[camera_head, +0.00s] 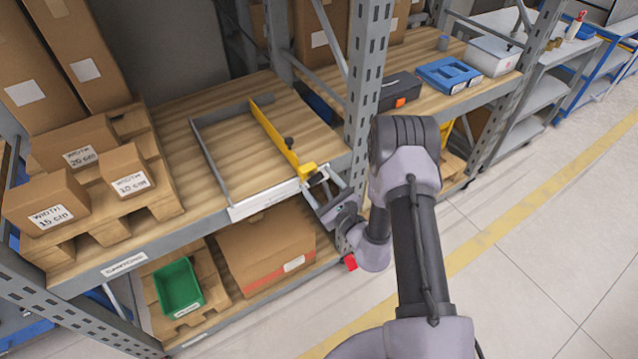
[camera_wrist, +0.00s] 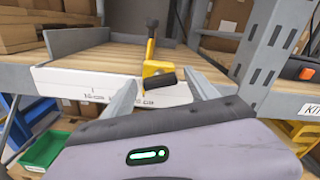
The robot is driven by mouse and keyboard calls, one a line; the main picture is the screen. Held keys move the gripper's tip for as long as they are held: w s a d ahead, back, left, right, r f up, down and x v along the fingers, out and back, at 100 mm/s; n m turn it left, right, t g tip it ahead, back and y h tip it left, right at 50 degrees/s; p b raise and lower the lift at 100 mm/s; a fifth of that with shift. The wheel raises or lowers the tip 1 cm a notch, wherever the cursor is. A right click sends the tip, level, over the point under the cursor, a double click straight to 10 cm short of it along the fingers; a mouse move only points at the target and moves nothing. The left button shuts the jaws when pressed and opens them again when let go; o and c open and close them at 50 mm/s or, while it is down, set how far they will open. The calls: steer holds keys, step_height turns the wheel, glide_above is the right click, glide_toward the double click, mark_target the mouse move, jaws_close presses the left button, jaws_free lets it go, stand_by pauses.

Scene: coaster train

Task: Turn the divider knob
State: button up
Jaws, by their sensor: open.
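The yellow divider (camera_head: 272,137) stands in a grey-walled frame on the wooden shelf. A small black knob (camera_head: 289,143) sits on it and shows in the wrist view (camera_wrist: 152,24). A yellow block (camera_head: 307,169) is at its front end; in the wrist view this block (camera_wrist: 153,68) carries a dark bar-like piece (camera_wrist: 160,81). A white scale strip (camera_head: 262,199) runs along the frame's front. My gripper (camera_head: 319,184) is open at the shelf's front edge, close to the yellow block. In the wrist view its fingers (camera_wrist: 161,84) lie either side of the dark piece; contact cannot be told.
A grey rack post (camera_head: 366,75) stands just right of the divider. Boxes on a pallet (camera_head: 112,233) are at left. A green bin (camera_head: 178,287) and a large carton (camera_head: 265,250) sit below. The aisle floor (camera_head: 540,240) at right is clear.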

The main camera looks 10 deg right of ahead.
steer(key=c, duration=1.4)
steer(key=shift+o, duration=0.2)
steer(key=shift+m, duration=0.3)
steer(key=m+p, duration=0.1)
steer(key=m, duration=0.3)
steer(key=m+p, duration=0.1)
steer(key=m, duration=0.4)
steer(key=shift+m, duration=0.4)
steer(key=m+p, duration=0.1)
steer(key=m, duration=0.4)
steer(key=shift+p, duration=0.35)
steer(key=shift+m+p, duration=0.4)
steer(key=shift+m, duration=2.4)
